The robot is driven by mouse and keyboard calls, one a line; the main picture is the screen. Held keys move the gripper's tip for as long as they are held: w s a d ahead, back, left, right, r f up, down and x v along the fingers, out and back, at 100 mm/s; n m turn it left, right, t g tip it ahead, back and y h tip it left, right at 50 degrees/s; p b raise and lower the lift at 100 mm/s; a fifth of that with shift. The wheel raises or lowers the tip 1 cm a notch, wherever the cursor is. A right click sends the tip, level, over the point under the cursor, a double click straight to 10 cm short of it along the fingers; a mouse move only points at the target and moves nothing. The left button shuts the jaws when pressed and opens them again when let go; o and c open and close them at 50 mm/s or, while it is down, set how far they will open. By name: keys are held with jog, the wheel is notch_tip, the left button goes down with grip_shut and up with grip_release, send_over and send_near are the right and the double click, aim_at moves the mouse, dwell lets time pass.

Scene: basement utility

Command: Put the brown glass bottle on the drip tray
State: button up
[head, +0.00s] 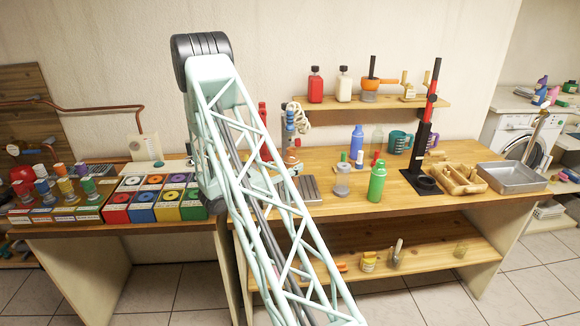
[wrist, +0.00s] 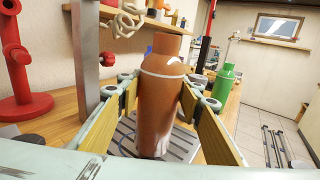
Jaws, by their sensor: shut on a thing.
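The brown glass bottle (wrist: 160,110) stands upright between the yellow-padded fingers of my gripper (wrist: 162,92) in the wrist view. Both fingers press on its sides, and a pale band runs round its shoulder. The grey ribbed drip tray (wrist: 124,136) shows beneath and around the bottle's lower part. I cannot tell whether the bottle's base touches it. In the head view the drip tray (head: 309,190) lies on the wooden bench, partly covered by my arm. My arm hides most of the gripper and bottle there.
Further right are a black-and-red stand (head: 426,130), a wooden caddy (head: 458,182) and a metal pan (head: 512,178). A red stand (wrist: 20,75) is at left in the wrist view.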

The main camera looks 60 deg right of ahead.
jog(key=shift+w+d+f, duration=0.4)
jog(key=shift+w+d, duration=0.1)
jog(key=shift+d, duration=0.1)
jog(key=shift+w+d+f, duration=0.35)
jog(key=shift+w+d, duration=0.1)
jog(key=shift+d, duration=0.1)
jog(key=shift+f, duration=0.1)
jog(key=o, duration=1)
jog(key=shift+a, duration=0.15)
jog(key=shift+v, duration=5.85)
jog(key=shift+w, duration=0.1)
